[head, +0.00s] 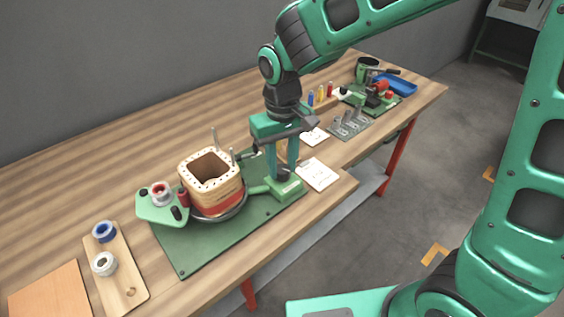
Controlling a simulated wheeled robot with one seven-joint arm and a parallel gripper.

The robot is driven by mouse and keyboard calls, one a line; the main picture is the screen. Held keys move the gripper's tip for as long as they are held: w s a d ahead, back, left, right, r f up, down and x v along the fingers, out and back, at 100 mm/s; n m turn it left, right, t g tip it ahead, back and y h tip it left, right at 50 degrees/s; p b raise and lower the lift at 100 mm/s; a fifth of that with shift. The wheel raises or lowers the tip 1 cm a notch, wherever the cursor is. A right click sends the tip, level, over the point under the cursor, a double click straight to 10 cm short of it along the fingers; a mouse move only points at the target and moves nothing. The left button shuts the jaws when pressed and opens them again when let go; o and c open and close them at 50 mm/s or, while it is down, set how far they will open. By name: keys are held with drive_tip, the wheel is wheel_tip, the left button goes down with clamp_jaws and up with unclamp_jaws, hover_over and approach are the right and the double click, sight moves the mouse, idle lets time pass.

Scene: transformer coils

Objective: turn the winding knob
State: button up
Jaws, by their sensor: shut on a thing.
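The winding machine stands on a green base plate (215,247) on the wooden table. It carries a square, hollow coil former (211,170) with a dark red band around its lower part. A green housing (286,188) sits at the right end of the plate. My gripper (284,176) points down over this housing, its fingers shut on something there. The fingers hide most of what they hold; it appears to be the winding knob, with only a dark bit showing at the fingertips.
A wooden board with a blue spool (104,231) and a grey spool (103,264) lies at the left. A blue tray (395,84) and tools stand at the far right. The table's back left is clear.

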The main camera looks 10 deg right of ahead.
sight(283, 167)
drive_tip(key=shift+w+r, duration=0.1)
drive_tip(key=shift+w, duration=0.1)
drive_tip(key=o, duration=1)
drive_tip(key=shift+o, duration=0.2)
drive_tip(key=shift+s, duration=0.1)
wheel_tip(283, 167, up, 11)
drive_tip(key=shift+f, duration=0.2)
